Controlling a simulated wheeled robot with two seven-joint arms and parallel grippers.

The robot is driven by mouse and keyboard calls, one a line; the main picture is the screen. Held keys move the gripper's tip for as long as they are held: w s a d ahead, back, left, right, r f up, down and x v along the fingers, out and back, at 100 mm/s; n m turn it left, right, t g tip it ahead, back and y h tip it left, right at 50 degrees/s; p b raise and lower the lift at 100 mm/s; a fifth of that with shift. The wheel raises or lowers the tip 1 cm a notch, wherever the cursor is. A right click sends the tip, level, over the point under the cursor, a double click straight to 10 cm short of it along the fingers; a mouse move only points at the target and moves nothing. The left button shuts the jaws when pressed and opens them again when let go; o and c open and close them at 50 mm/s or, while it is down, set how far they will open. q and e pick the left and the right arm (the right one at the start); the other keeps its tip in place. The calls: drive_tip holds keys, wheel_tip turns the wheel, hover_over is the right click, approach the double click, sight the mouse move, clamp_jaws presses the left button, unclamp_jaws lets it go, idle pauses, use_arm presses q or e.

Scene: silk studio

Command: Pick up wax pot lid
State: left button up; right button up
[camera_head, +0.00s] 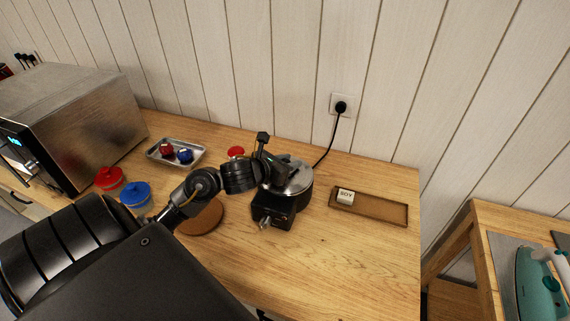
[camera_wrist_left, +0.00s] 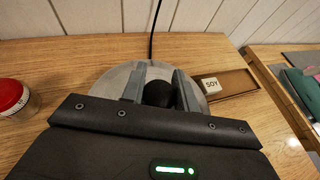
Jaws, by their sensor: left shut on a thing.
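The wax pot (camera_head: 303,196) stands on the wooden table, with a black cord running up to a wall socket. Its grey metal lid (camera_head: 300,178) is on top of it. In the left wrist view the round lid (camera_wrist_left: 113,80) has a dark knob (camera_wrist_left: 158,94) in its middle. My left gripper (camera_wrist_left: 158,90) is shut on this knob, one finger on each side. In the head view the left gripper (camera_head: 279,172) is over the pot, and my wrist hides part of pot and lid. My right gripper is not in view.
A wooden tray (camera_head: 380,208) with a SOY block (camera_head: 345,196) lies right of the pot. To the left are a metal tray (camera_head: 160,147), a red-lidded jar (camera_head: 109,178), a blue-lidded jar (camera_head: 135,193) and a round cork mat (camera_head: 207,218). Another red-lidded jar (camera_head: 236,152) stands behind my arm.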

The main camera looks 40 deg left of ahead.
use_arm(q)
drive_tip(key=shift+r, duration=0.5)
wheel_tip(320, 180, up, 2)
drive_tip(key=shift+a+r, duration=0.1)
drive_tip(key=shift+r, duration=0.15)
drive_tip(key=s+a+r+b, duration=0.2)
drive_tip(key=s+a+r, duration=0.7)
drive_tip(key=s, duration=0.1)
drive_tip(key=shift+s+r, duration=0.25)
drive_tip(key=shift+s, duration=0.05)
